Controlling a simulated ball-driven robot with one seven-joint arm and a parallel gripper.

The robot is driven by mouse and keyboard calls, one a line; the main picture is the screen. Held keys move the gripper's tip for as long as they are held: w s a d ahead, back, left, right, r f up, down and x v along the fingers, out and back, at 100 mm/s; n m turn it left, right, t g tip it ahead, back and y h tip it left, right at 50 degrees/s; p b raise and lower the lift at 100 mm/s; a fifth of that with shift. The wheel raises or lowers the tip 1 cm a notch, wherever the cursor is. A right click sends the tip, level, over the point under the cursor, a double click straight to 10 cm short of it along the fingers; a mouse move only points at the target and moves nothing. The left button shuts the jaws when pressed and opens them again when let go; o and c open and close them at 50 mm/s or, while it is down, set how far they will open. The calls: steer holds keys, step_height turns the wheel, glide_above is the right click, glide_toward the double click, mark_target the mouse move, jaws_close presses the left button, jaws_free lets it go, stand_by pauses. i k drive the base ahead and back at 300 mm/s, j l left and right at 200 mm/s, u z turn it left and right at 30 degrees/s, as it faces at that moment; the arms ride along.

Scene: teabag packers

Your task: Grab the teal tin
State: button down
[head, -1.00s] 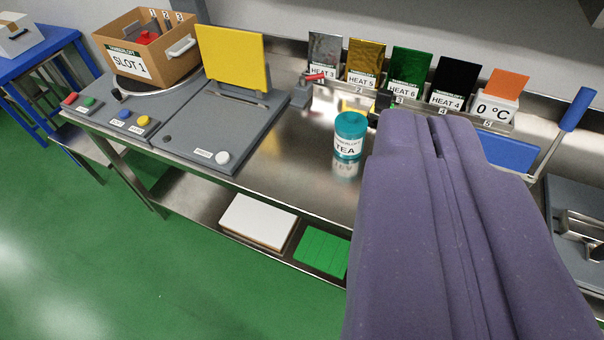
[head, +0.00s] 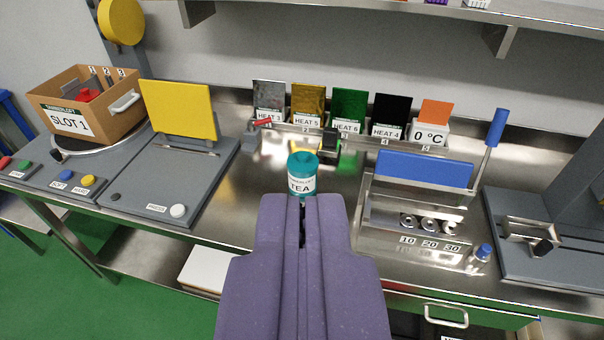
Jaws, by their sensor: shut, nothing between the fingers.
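The teal tin (head: 302,174) with a white TEA label stands upright on the steel bench, near the middle of the view. My purple gripper (head: 302,200) points at it from the near side, its fingers closed together with only a thin seam between them. The fingertips overlap the bottom of the tin in the picture and hide its lower edge. I cannot tell whether they touch it. The gripper holds nothing.
Behind the tin stands a row of HEAT cards (head: 349,112). Left are a yellow panel (head: 177,108) and a cardboard SLOT 1 box (head: 70,122). Right are a blue-topped steel fixture (head: 424,169) and a blue-handled lever (head: 497,128). Bare steel (head: 262,176) lies left of the tin.

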mark_target(303, 175)
steer(key=j+z, duration=0.4)
steer(key=j, duration=0.65)
steer(key=j+z, duration=0.45)
steer(key=j, duration=0.65)
steer(key=l+u, duration=0.2)
steer(key=l, duration=0.3)
steer(key=k+l+u, duration=0.2)
steer(key=l, duration=0.25)
steer(key=i+z, duration=0.2)
steer(key=i, duration=0.25)
steer(key=i+j+z, duration=0.25)
steer(key=i, duration=0.2)
steer(key=i+j+z, duration=0.2)
steer(key=i, duration=0.2)
steer(key=i+j+z, duration=0.2)
steer(key=i, duration=0.25)
